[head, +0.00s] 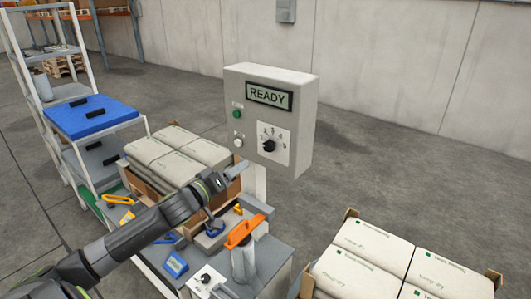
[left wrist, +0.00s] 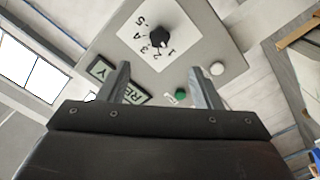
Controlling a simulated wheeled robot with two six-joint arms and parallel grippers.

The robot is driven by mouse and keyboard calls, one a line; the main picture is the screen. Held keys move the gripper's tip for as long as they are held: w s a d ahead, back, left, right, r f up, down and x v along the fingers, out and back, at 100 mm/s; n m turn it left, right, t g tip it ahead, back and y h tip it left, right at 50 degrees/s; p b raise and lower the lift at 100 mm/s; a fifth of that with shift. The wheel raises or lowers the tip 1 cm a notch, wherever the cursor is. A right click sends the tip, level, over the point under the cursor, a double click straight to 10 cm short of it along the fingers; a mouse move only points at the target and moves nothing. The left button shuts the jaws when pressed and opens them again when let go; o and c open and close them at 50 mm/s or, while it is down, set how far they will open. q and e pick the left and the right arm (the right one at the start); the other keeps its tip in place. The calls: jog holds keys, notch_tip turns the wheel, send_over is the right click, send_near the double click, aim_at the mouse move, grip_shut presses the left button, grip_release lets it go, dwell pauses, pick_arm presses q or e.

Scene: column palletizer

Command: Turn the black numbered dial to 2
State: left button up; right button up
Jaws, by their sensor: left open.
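The black dial (head: 269,145) sits on a white numbered plate on the front of a grey control box (head: 305,120). In the left wrist view the dial (left wrist: 160,39) is at the top middle, with the numbers 1 to 5 printed around it. I cannot tell surely which number it points to. My left gripper (head: 238,170) is below and left of the dial in the head view. In the left wrist view its two fingers (left wrist: 160,85) are spread apart with nothing between them, and the dial is beyond the fingertips, not touched. My right gripper is not in view.
The box has a READY display (head: 269,96), a green button (head: 237,114) and a white button (head: 238,142). Stacked sacks (head: 180,150) are behind my left arm; more sacks (head: 390,260) stand at lower right. An orange-handled item (head: 244,231) is below the box.

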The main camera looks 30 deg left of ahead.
aim_at(267, 148)
pick_arm(q)
jog(key=w, duration=0.4)
jog(key=w+d+b, duration=0.1)
jog(key=w, duration=0.4)
jog(key=w+b, duration=0.1)
jog(key=w, duration=0.4)
jog(key=shift+w+d, duration=0.15)
jog(key=shift+w, duration=0.05)
jog(key=c, duration=1)
jog(key=shift+f+m+b, duration=0.2)
jog(key=shift+m+b, duration=1.3)
jog(key=shift+b, duration=0.3)
jog(key=m+b, duration=0.2)
jog(key=shift+m, duration=0.4)
jog(key=shift+r+m+b, duration=0.1)
jog(key=shift+m+b, duration=0.65)
jog(key=shift+m, duration=0.15)
jog(key=shift+a, duration=0.2)
